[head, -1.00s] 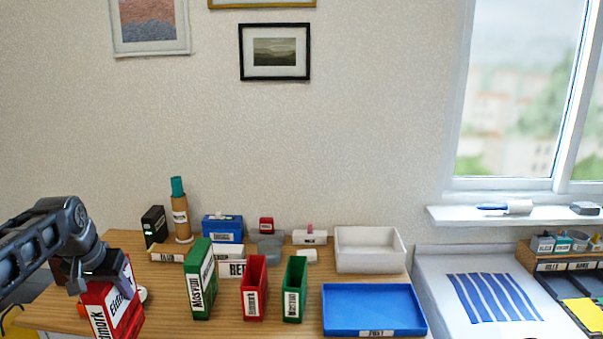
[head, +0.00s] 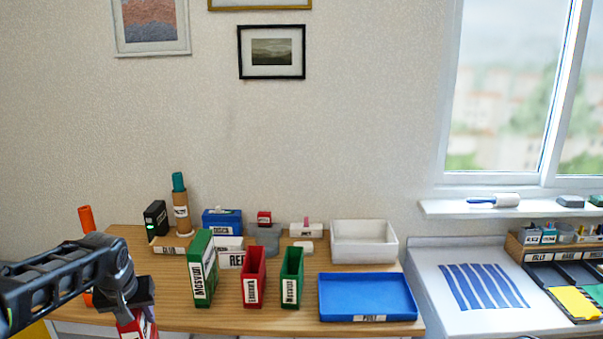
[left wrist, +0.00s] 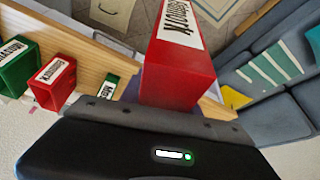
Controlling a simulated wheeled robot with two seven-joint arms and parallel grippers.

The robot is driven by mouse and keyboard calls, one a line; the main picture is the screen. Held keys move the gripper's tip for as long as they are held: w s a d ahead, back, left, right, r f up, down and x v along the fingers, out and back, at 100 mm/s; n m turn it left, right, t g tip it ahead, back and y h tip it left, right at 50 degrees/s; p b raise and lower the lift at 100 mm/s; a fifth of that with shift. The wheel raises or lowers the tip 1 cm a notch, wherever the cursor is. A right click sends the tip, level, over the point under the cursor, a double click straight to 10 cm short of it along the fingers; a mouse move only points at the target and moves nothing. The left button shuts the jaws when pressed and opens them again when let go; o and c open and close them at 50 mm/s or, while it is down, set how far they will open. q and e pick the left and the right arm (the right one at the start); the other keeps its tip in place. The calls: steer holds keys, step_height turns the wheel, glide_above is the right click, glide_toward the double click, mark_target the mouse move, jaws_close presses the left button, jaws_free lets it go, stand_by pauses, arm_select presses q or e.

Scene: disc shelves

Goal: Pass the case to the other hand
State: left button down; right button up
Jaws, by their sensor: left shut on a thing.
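My left gripper (head: 134,304) is low at the left of the head view, in front of the table's near left edge. It is shut on a red case (head: 137,328) with a white label. The head view cuts off the lower part of the case. In the left wrist view the red case (left wrist: 181,62) juts out beyond the gripper, its label reading lengthwise. The gripper's fingertips are hidden there. My right gripper does not show in either view.
On the wooden table (head: 160,318) stand a tall green case (head: 202,268), a red open holder (head: 253,278) and a green open holder (head: 291,278). A blue tray (head: 368,297) and a white bin (head: 364,242) are at the right. Bare wood lies at the front left.

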arm_select(q)
steer(key=s+d+f+m, duration=0.2)
steer(key=d+f, duration=0.2)
steer(key=d, duration=0.5)
steer(key=s+d+f+m+h, duration=0.1)
steer(key=s+d+f+m, duration=0.1)
steer(key=d, duration=0.8)
step_height(320, 180, down, 3)
steer(key=shift+s+r+h, duration=0.2)
steer(key=shift+s+h, duration=0.1)
steer(key=shift+s, duration=0.5)
steer(key=d+r+m+h, duration=0.1)
steer(key=d+m, duration=0.3)
steer(key=d, duration=0.4)
steer(key=d+r+m+h, duration=0.2)
steer(key=d+r+m, duration=0.2)
steer(key=d, duration=0.5)
steer(key=shift+s+d+r+g, duration=0.15)
steer(key=shift+s+g, duration=0.1)
steer(key=shift+g, duration=0.05)
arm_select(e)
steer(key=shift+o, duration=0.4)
